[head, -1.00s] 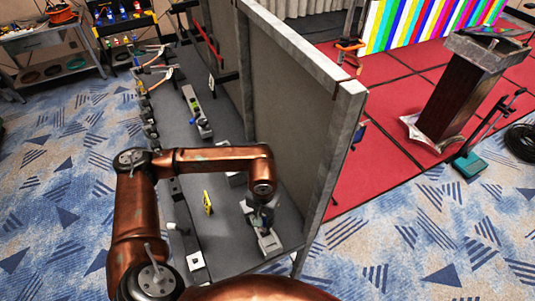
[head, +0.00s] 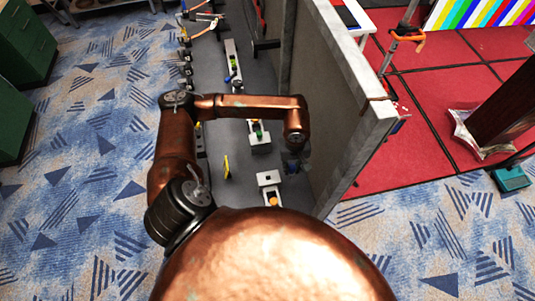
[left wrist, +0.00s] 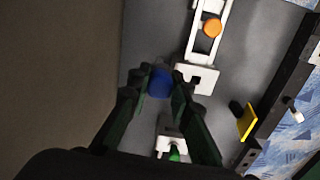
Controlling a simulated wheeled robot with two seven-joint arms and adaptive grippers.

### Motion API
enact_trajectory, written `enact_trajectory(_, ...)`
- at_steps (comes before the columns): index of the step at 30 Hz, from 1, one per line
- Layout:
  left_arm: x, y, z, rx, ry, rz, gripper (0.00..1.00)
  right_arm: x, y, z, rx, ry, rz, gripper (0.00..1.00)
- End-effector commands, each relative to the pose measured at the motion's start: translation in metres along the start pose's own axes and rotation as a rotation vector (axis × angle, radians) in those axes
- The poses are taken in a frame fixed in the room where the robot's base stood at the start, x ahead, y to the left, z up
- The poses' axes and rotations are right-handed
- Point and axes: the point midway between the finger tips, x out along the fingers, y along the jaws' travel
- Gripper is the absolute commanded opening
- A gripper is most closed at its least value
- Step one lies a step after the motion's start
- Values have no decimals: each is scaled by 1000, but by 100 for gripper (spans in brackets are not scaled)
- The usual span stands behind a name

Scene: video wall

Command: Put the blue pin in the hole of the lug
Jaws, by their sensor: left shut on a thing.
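My left gripper (left wrist: 159,84) is shut on the blue pin (left wrist: 159,82), which shows between its fingertips in the left wrist view. The white lug (left wrist: 197,79), a block with a small dark hole, is just right of the fingertips, and the pin is not in that hole. In the head view, my left gripper (head: 293,166) is close to the grey panel, above and right of the lug (head: 268,178). The pin cannot be made out there. My right gripper is not in view.
A white slotted part with an orange round piece (left wrist: 212,27) adjoins the lug. A white bracket with a green piece (head: 258,131) stands farther along the shelf. A yellow tag (head: 227,167) stands to the left. The tall grey panel (head: 345,110) closes off the right side.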

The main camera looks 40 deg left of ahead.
Motion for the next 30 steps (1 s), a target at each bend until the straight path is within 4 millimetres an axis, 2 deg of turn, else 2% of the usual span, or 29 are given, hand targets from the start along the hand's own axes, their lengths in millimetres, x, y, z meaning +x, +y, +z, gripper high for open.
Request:
enact_trajectory(1, -9, -4, -1, -101, -4, 0, 0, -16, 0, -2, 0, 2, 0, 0)
enact_trajectory(8, -16, -22, -12, -589, -4, 0, 0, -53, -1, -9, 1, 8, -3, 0)
enact_trajectory(18, -24, -59, -28, -1291, 14, -10, 0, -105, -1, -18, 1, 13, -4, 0)
enact_trajectory(24, -24, -76, -33, -1558, 30, -16, 0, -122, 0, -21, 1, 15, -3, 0)
enact_trajectory(30, -21, -82, -35, -1650, 37, -15, 0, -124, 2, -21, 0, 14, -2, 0)
